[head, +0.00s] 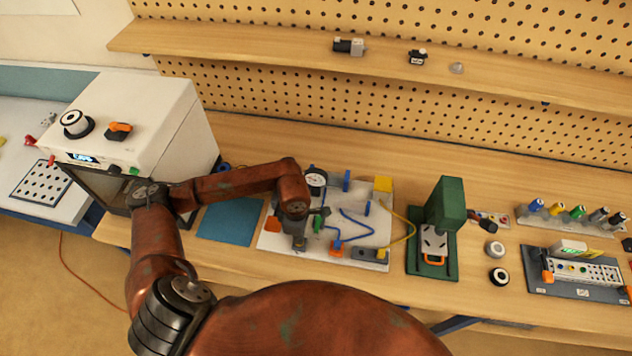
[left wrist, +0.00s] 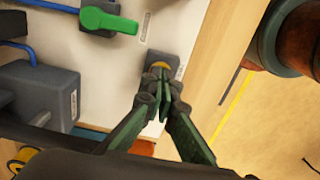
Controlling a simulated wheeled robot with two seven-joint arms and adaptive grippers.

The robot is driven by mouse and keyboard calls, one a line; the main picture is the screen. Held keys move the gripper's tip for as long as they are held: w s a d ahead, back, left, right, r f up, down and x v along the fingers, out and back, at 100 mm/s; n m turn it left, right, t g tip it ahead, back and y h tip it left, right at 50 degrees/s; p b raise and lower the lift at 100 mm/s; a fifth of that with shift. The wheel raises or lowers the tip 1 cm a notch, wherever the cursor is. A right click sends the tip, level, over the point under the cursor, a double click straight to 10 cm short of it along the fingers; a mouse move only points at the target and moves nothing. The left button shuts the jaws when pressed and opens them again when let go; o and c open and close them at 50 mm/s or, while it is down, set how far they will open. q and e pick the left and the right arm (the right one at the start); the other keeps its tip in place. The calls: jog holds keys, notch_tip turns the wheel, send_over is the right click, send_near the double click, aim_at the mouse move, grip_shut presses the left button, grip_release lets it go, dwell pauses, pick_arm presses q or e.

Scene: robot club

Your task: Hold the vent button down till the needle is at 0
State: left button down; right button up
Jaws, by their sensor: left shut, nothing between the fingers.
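The white pneumatics panel (head: 275,240) lies on the bench in front of me. Its round pressure gauge (head: 316,179) stands at the back left; the needle is too small to read. My left gripper (head: 299,243) is over the panel's front left part. My right gripper is out of view.
A green lever (left wrist: 108,20) sits near the button. Blue tubes (head: 357,220) and a yellow tube (head: 405,232) cross the panel. A green press (head: 445,205) stands to the right, a white machine (head: 150,115) to the left. A blue mat (head: 230,220) lies beside the panel.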

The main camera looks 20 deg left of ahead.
pick_arm(q)
jog(key=shift+f, duration=0.3)
dwell(1.5)
jog(key=shift+r+p, duration=1.3)
jog(key=shift+r, duration=2.3)
